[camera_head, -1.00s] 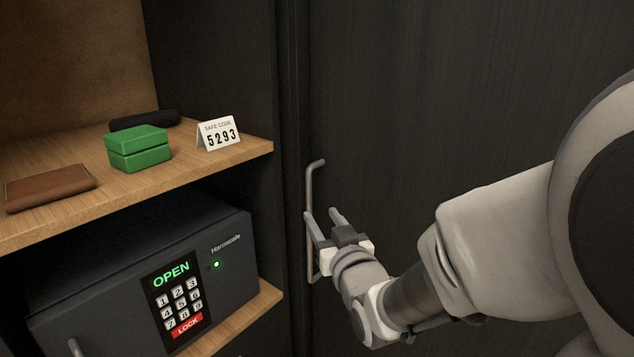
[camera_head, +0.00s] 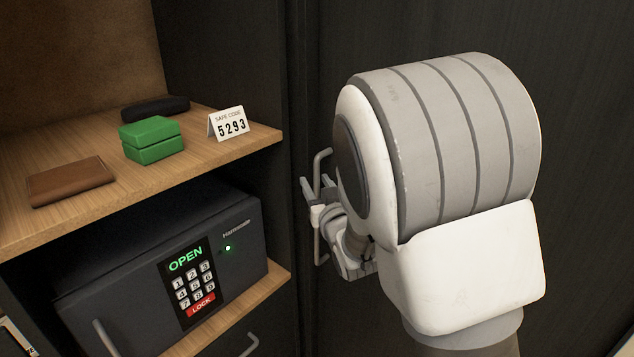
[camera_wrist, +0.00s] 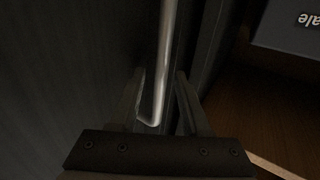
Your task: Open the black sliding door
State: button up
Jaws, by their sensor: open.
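The black sliding door (camera_head: 585,130) fills the right side of the head view, its left edge next to the shelf cabinet. Its grey bar handle (camera_head: 317,166) stands upright near that edge, partly hidden by my arm. My gripper (camera_head: 311,184) is at the handle. In the wrist view the handle (camera_wrist: 166,55) runs down between the two open fingers of my gripper (camera_wrist: 160,92), close to the left finger, with a gap to the right finger. Whether a finger touches it, I cannot tell.
Left of the door, an open wooden shelf (camera_head: 75,210) holds a brown wallet (camera_head: 70,181), a green box (camera_head: 151,138), a dark case (camera_head: 155,108) and a code card (camera_head: 228,123). Below sits a dark safe (camera_head: 120,270) reading OPEN. My large arm links cover much of the door.

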grip_shut()
dwell(1.4)
